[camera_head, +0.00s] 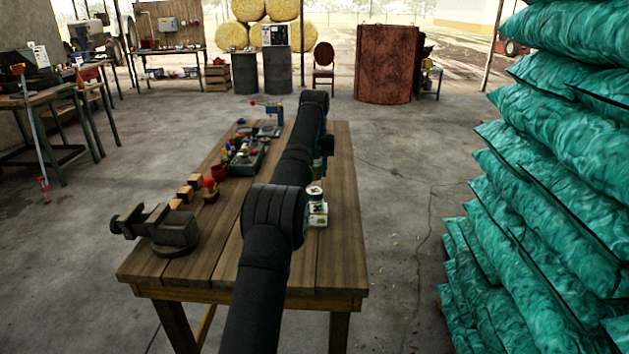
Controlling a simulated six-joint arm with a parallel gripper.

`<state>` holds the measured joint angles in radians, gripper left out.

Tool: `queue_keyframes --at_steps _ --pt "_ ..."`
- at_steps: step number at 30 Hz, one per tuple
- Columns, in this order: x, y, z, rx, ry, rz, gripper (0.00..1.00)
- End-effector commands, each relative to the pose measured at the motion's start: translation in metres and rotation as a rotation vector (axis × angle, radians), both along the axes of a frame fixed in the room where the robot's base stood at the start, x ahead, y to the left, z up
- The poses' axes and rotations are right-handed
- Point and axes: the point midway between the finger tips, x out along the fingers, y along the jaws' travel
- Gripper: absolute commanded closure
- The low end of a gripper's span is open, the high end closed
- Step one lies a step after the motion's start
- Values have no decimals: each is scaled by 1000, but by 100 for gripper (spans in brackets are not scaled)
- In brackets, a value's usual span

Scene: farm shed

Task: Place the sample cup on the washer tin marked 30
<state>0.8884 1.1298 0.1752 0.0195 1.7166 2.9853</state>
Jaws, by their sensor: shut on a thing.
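My arm reaches up over the wooden table and hides much of its middle. No marking of 30 is readable, and I cannot pick out the sample cup or the washer tin for sure.
Teal sacks (560,200) are stacked at the right. The table's front right is clear.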

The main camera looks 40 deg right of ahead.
Motion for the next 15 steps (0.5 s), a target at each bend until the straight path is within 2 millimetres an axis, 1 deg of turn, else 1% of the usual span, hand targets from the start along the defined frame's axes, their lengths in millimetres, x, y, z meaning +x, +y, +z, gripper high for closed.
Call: queue_keyframes --at_steps 4,9,12,15 --pt "0 0 -12 1 1 0 82" --pt "0 1 -34 2 2 0 82" --pt "0 0 -39 0 0 0 82" --pt "0 0 -39 0 0 0 82"
